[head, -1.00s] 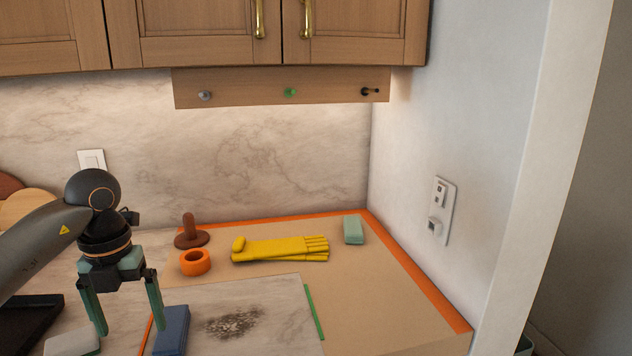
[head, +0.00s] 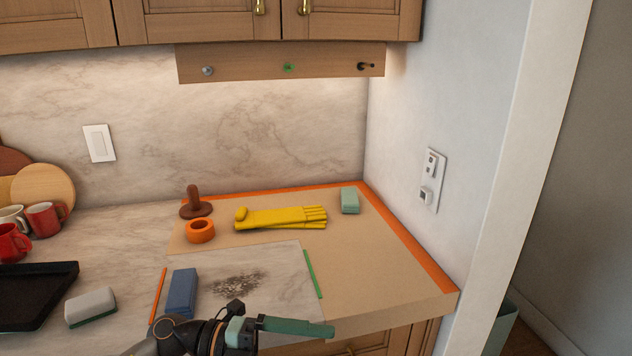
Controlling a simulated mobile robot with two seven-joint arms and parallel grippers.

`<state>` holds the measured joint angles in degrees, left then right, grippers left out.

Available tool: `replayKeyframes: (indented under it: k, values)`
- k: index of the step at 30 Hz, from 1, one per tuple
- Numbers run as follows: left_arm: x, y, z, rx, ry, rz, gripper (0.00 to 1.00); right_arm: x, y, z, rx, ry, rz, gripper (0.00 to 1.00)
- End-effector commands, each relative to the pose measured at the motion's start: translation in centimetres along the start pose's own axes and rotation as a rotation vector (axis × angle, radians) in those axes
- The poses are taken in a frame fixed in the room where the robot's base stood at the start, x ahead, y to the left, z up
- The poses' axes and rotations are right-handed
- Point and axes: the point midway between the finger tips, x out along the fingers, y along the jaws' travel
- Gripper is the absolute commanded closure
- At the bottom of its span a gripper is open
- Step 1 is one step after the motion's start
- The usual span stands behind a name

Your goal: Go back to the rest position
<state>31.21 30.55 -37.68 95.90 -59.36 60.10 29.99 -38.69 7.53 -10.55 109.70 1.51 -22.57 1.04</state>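My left gripper (head: 328,330) is at the bottom middle of the head view, in front of the counter's front edge. Its green fingers point right and are seen side-on, overlapping, so I cannot tell their opening. No object shows at its fingertips. It is apart from the blue block (head: 182,290), which lies on the counter to its left. My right gripper is not in view.
The counter holds yellow gloves (head: 285,218), an orange tape roll (head: 200,231), a brown plunger-like object (head: 194,205), a green sponge (head: 349,201), a grey-white eraser-like block (head: 91,306) and a black tray (head: 35,290). Red mugs (head: 45,219) stand left. A wall (head: 455,80) bounds the right.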

Motion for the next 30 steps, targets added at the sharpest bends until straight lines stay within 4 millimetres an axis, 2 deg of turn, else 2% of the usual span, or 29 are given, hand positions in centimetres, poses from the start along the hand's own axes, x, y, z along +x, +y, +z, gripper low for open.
replayKeyframes:
  k: [1, 4, 8, 11, 14, 16, 18, 21, 24, 27, 30]
  values:
    - [0.6, -0.4, -0.1, -0.061, -0.034, -0.128, 0.00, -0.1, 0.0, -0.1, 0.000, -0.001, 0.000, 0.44]
    - [0.2, -1.1, 0.9, -0.188, -0.147, -0.365, 0.00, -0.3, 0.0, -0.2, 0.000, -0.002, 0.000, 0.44]
    - [-2.1, 0.2, 3.1, -0.396, -0.348, -0.622, 0.00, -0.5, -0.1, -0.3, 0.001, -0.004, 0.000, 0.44]
    - [-4.7, 3.5, 4.6, -0.587, -0.534, -0.771, 0.00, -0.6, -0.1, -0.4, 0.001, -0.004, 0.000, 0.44]
    - [-7.5, 8.8, 5.3, -0.801, -0.738, -0.872, 0.00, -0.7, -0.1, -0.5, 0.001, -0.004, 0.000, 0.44]
    - [-9.4, 13.4, 4.8, -0.963, -0.884, -0.914, 0.00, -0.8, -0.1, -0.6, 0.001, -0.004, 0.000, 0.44]
    - [-10.9, 18.4, 3.4, -1.128, -1.025, -0.930, 0.00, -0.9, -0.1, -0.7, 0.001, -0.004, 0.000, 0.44]
    - [-12.2, 24.5, 0.4, -1.337, -1.187, -0.917, 0.00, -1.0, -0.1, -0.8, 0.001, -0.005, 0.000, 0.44]
    - [-12.8, 29.1, -2.8, -1.503, -1.302, -0.884, 0.00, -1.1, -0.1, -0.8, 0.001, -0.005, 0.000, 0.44]
    - [-13.0, 31.8, -5.2, -1.614, -1.370, -0.854, 0.00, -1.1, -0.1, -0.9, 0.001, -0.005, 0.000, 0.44]
    - [-13.0, 32.4, -5.8, -1.636, -1.384, -0.846, 0.00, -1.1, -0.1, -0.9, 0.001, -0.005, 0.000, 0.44]
